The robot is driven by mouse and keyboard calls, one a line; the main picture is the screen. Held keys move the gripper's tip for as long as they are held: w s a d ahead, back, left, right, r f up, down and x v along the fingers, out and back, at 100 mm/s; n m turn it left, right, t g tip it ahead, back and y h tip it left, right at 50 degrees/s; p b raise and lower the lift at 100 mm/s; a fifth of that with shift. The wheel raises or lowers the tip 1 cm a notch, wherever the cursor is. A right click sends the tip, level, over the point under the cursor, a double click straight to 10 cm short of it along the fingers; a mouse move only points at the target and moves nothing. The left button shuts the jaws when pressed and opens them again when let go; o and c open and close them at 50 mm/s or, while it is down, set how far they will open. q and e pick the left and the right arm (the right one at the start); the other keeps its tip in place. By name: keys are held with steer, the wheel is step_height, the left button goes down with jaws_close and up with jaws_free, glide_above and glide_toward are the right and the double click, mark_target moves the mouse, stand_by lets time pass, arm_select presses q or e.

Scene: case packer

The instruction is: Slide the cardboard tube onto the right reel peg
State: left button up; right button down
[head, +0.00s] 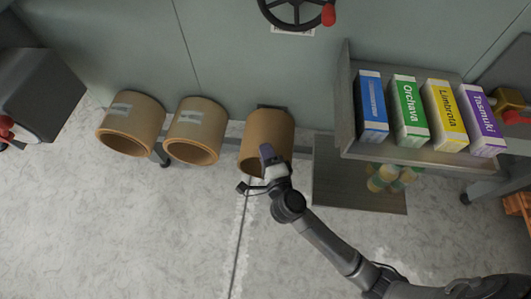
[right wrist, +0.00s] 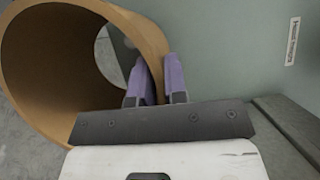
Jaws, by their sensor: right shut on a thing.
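A brown cardboard tube (head: 268,130) is in the head view, in front of the grey-green panel, its open end facing me. My right gripper (head: 267,158) is shut on the wall at the near right of its rim. In the right wrist view, one purple finger of the right gripper (right wrist: 155,82) is inside the tube (right wrist: 55,75) and the other is outside. A dark piece (head: 273,107) shows just behind the tube's far end. The right reel peg itself is hidden or not distinguishable, and I cannot tell if the tube is around it. My left gripper is not in view.
Two similar tubes, a left one (head: 131,125) and a middle one (head: 194,131), sit left of the held tube, each with a grey strip. A grey shelf (head: 345,125) with several colourful boxes stands close on the right. The floor in front is clear.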

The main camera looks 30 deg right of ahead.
stand_by(0.6)
steer(key=shift+f, duration=0.15)
stand_by(0.3)
steer(key=c, duration=1.1)
jaws_free()
steer(key=shift+f, duration=0.1)
steer(key=shift+s+p, duration=0.45)
steer(key=shift+s+a+f+p, duration=0.1)
steer(key=shift+s+a+p, duration=0.2)
steer(key=shift+s, duration=1.85)
steer(key=shift+s+a+f+p, duration=0.15)
steer(key=shift+s+p, duration=0.25)
steer(key=shift+s, duration=1.7)
steer(key=shift+s+a+r+p, duration=0.1)
steer(key=shift+s+a+p, duration=0.2)
steer(key=shift+s, duration=1.85)
